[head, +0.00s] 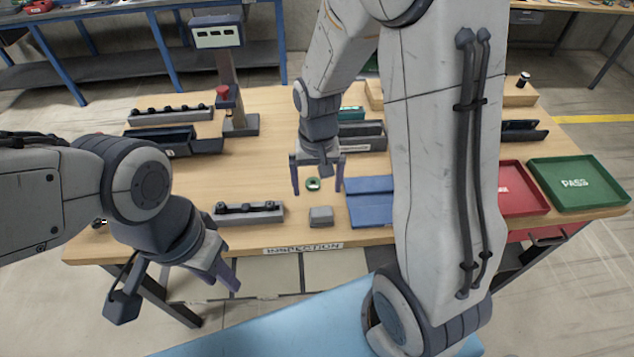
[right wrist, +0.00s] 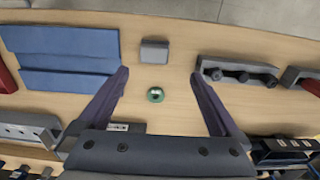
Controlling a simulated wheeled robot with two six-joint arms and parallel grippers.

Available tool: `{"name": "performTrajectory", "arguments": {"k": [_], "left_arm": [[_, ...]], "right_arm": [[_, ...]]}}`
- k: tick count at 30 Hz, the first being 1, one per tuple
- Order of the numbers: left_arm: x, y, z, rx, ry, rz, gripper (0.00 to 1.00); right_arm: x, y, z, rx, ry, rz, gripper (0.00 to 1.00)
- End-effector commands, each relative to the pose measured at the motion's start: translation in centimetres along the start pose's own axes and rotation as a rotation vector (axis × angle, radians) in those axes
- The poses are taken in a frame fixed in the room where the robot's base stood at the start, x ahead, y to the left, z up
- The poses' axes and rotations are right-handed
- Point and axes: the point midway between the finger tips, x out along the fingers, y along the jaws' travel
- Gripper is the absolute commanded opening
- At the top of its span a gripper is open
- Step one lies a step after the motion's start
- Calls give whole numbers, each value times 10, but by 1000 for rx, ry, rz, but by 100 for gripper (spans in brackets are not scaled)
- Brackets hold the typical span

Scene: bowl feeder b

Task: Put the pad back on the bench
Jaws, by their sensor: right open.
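A small green round piece with a pale centre (head: 313,184) lies on the wooden bench (head: 270,178); it also shows in the right wrist view (right wrist: 155,95). A small grey block (head: 321,217) sits near the bench's front edge, also in the right wrist view (right wrist: 154,52). I cannot tell which of these is the pad. My right gripper (head: 318,186) is open and empty, with the green piece between its fingers in the picture; the right wrist view shows both fingers (right wrist: 160,80) apart. My left gripper (head: 228,280) hangs in front of the bench edge, its finger gap hidden.
A blue folded plate (head: 369,207) lies right of the grey block, and a grey rack with knobs (head: 250,213) lies left. A red tray (head: 522,192) and a green PASS tray (head: 578,183) stand at the right. A post with a display (head: 218,35) stands at the back left.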

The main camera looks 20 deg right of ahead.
Motion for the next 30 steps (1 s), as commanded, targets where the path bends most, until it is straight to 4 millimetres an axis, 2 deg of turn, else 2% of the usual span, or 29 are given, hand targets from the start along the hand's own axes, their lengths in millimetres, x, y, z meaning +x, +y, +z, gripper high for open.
{"name": "performTrajectory", "arguments": {"k": [2, 5, 8, 9, 11, 12, 15, 18, 22, 30], "left_arm": [[1, 0, 0, 0, 0, 0, 34], [0, 0, 0, 0, 0, 0, 34], [0, 0, 0, 0, 0, 0, 34], [0, 0, 0, 0, 0, 0, 34], [0, 0, 0, 0, 0, 0, 34], [0, 0, 0, 0, 0, 0, 34], [0, 0, 0, 0, 0, 0, 34], [0, 0, 0, 0, 0, 0, 34], [0, 0, 0, 0, 0, 0, 34], [0, 0, 0, 0, 0, 0, 34]], "right_arm": [[-8, -4, 2, -16, 4, -2, 99], [-26, -23, 22, -117, 11, -11, 99], [-51, -51, 65, -312, 19, -29, 99], [-61, -60, 86, -402, 21, -37, 99], [-74, -70, 116, -531, 23, -51, 99], [-80, -73, 136, -612, 23, -59, 99], [-92, -74, 175, -778, 21, -77, 99], [-97, -72, 197, -880, 18, -88, 99], [-98, -70, 206, -922, 14, -92, 99], [-98, -70, 206, -917, 14, -92, 99]]}}
